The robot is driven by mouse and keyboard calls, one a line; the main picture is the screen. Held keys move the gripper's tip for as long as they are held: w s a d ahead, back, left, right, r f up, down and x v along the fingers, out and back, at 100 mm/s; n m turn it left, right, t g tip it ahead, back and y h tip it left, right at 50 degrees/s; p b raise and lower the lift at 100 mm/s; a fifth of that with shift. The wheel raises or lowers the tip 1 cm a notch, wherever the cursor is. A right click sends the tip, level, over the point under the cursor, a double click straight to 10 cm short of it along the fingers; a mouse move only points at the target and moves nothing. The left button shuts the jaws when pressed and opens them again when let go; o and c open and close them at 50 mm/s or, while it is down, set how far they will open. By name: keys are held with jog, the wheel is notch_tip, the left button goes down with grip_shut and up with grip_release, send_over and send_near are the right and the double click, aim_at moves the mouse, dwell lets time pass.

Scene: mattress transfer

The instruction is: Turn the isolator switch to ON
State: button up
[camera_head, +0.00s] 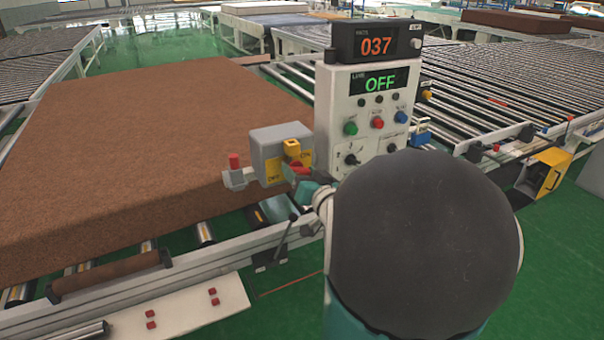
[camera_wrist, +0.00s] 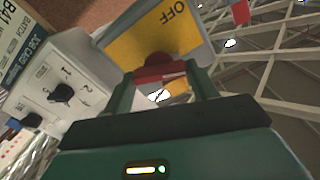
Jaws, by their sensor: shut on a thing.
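The isolator switch (camera_head: 268,153) is a grey box with a yellow face, marked OFF at lower left and ON at upper right in the head view. The yellow face with OFF (camera_wrist: 150,42) also shows in the wrist view. Its red handle (camera_head: 298,167) is partly hidden by my gripper (camera_head: 307,183). In the wrist view, my gripper's two green fingers (camera_wrist: 163,88) are closed around the red handle (camera_wrist: 160,73). I cannot tell which mark the handle points at.
A white control panel (camera_head: 368,115) with knobs and buttons stands just right of the switch. Its line display (camera_head: 379,82) reads OFF, and the counter above (camera_head: 376,45) reads 037. A brown mattress (camera_head: 130,140) lies on rollers at left. A red button (camera_head: 234,161) sits left of the switch.

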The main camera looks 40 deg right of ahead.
jog(key=m, duration=0.7)
jog(key=shift+d, duration=0.15)
jog(key=m, duration=0.6)
jog(key=shift+f+m, duration=0.1)
jog(key=shift+m, duration=0.3)
jog(key=o, duration=1)
jog(key=shift+w, duration=0.1)
jog(key=shift+s, duration=0.25)
